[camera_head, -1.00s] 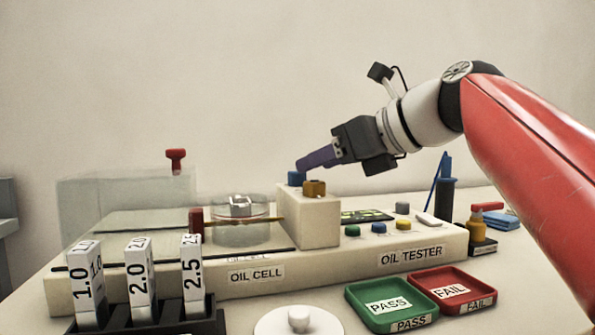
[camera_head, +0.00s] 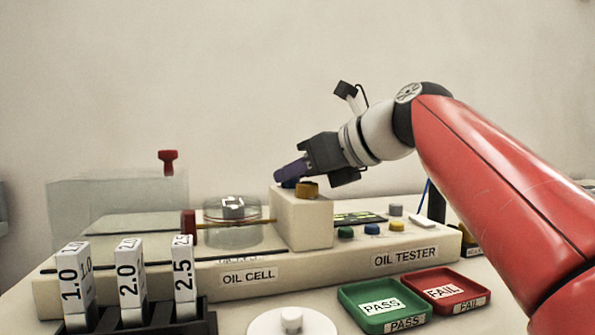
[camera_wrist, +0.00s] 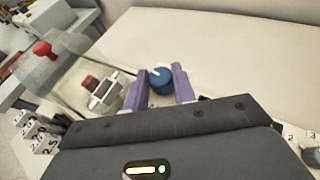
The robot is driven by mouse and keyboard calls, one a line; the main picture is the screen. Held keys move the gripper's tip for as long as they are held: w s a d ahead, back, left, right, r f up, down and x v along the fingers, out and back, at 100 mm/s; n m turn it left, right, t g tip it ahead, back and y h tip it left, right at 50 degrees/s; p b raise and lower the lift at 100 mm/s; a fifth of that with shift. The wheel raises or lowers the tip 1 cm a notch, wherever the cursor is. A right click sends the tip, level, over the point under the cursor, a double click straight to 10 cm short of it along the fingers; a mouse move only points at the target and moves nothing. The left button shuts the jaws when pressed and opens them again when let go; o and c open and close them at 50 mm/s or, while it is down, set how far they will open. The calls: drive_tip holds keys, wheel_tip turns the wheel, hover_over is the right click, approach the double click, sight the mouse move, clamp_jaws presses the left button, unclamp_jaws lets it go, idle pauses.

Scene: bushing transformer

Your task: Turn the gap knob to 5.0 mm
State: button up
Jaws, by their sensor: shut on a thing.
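The blue gap knob (camera_wrist: 160,81) sits between my two purple fingers in the wrist view, with a white mark on its top. In the head view the knob (camera_head: 289,184) is mostly hidden behind my fingers, on top of the beige block (camera_head: 303,220) of the oil tester. My gripper (camera_head: 283,177) reaches down to it from the upper right and is shut on it. In the wrist view my gripper (camera_wrist: 158,85) has one finger on each side of the knob. No scale or gap reading is legible.
A brass knob (camera_head: 307,190) stands close beside my fingers on the same block. The clear oil cell (camera_head: 233,222) is to the left. Gauge blocks (camera_head: 130,280), a green PASS tray (camera_head: 352,299) and a red FAIL tray (camera_head: 463,280) are in front.

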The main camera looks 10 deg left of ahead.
drive_tip(key=shift+r+p, duration=0.15)
drive_tip(key=shift+p, duration=0.35)
drive_tip(key=shift+w+r+n+g+p, duration=0.15)
drive_tip(key=shift+n+g+p, duration=0.45)
drive_tip(key=shift+p, duration=0.35)
drive_tip(key=n+g+p, duration=0.1)
drive_tip(key=p, duration=0.1)
drive_tip(key=n+g+y+p, duration=0.1)
drive_tip(key=p, duration=0.1)
drive_tip(key=shift+w+d+g, duration=0.1)
drive_tip(key=shift+w+g, duration=0.1)
drive_tip(key=shift+g, duration=0.2)
drive_tip(key=n+g, duration=0.1)
drive_tip(key=n+g+p, duration=0.1)
drive_tip(key=shift+w+f+n+g, duration=0.15)
drive_tip(key=shift+f+n+g, duration=0.1)
drive_tip(key=shift+n+g, duration=0.15)
drive_tip(key=shift+w+n+g, duration=0.1)
drive_tip(key=shift+n+g, duration=1.3)
drive_tip(key=shift+g, duration=0.2)
drive_tip(key=o, duration=1)
drive_tip(key=shift+h, duration=0.3)
